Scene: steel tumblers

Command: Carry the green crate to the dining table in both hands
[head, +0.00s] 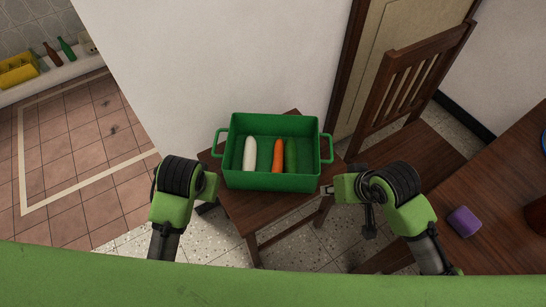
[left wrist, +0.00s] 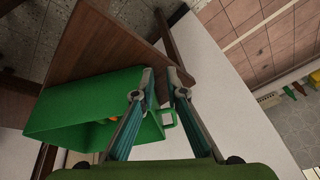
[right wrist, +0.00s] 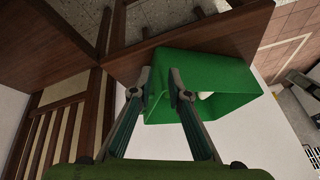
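The green crate (head: 275,181) sits level on a small wooden stool (head: 237,213), with a handle on each side. A white radish (head: 250,154) and an orange carrot (head: 278,156) lie inside it. My left gripper (head: 213,188) is beside the crate's left end; in the left wrist view (left wrist: 161,82) its fingers are apart, with the handle (left wrist: 169,118) near them. My right gripper (head: 329,190) is beside the crate's right end; in the right wrist view (right wrist: 160,80) its fingers are apart close to the crate's end wall. The dining table (head: 500,195) is at the right.
A purple sponge-like block (head: 464,221) lies on the table. A wooden chair (head: 410,150) stands between stool and table. A white wall (head: 230,60) is close behind the stool. Bottles (head: 67,48) and a yellow crate (head: 18,70) are far left. Open tiled floor (head: 85,150) lies left.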

